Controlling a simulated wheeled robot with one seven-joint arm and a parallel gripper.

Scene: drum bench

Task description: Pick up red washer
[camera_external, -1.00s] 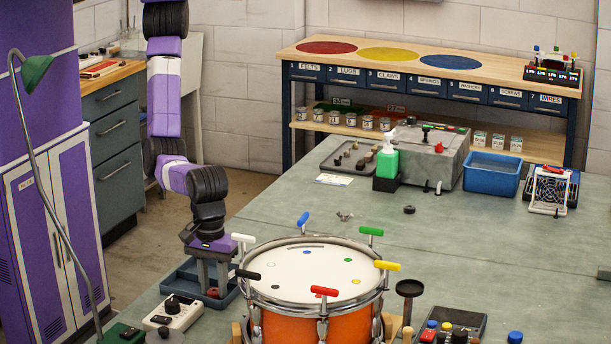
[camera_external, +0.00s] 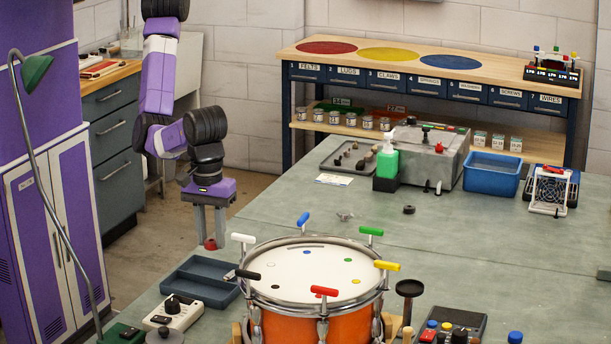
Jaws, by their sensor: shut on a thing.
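The red washer (camera_external: 210,243) is a small red ring between the fingertips of my gripper (camera_external: 210,240). My gripper points down and is shut on the washer. It holds the washer above the back of the dark blue-grey tray (camera_external: 181,285), clear of the tray floor. The fingers hide part of the washer.
The orange drum (camera_external: 330,326) with a white head and colored T-handles stands right of the tray. A black handle (camera_external: 247,274) reaches near the tray's right side. A white control box (camera_external: 185,312) sits in front of the tray.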

